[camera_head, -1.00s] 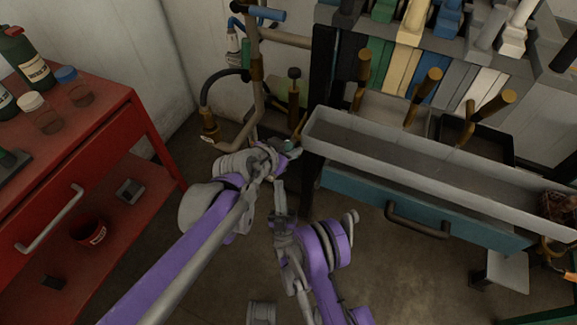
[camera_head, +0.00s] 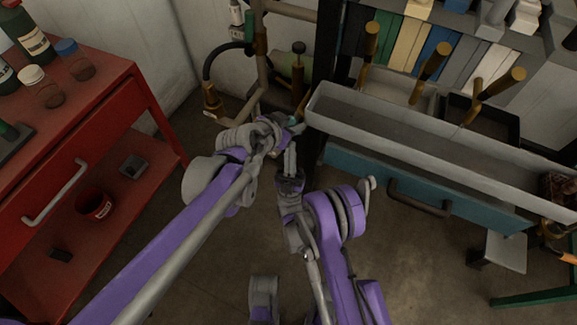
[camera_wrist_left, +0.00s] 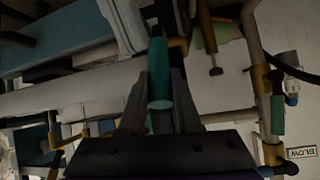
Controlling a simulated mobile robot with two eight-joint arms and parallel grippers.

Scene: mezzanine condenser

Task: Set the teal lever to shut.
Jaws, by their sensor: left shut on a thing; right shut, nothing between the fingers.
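The teal lever (camera_wrist_left: 158,75) is a teal rod-like handle. In the left wrist view it runs between the two fingers of my left gripper (camera_wrist_left: 158,100), which is shut on it. In the head view my left gripper (camera_head: 287,125) is beside the left end of the grey trough, and only a small teal bit of the lever (camera_head: 293,120) shows past it. The lever's pivot is hard to make out. My right gripper (camera_head: 290,158) is shut and empty, just below the left one, with its fingers pointing up the picture.
The grey trough (camera_head: 420,135) and teal drawer (camera_head: 400,190) lie close on the right. Pipes (camera_head: 262,70) with a green-handled valve (camera_head: 249,28) rise behind my left gripper. A BLOW label (camera_wrist_left: 301,152) shows by them. A red cart (camera_head: 110,110) stands left. Floor between is open.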

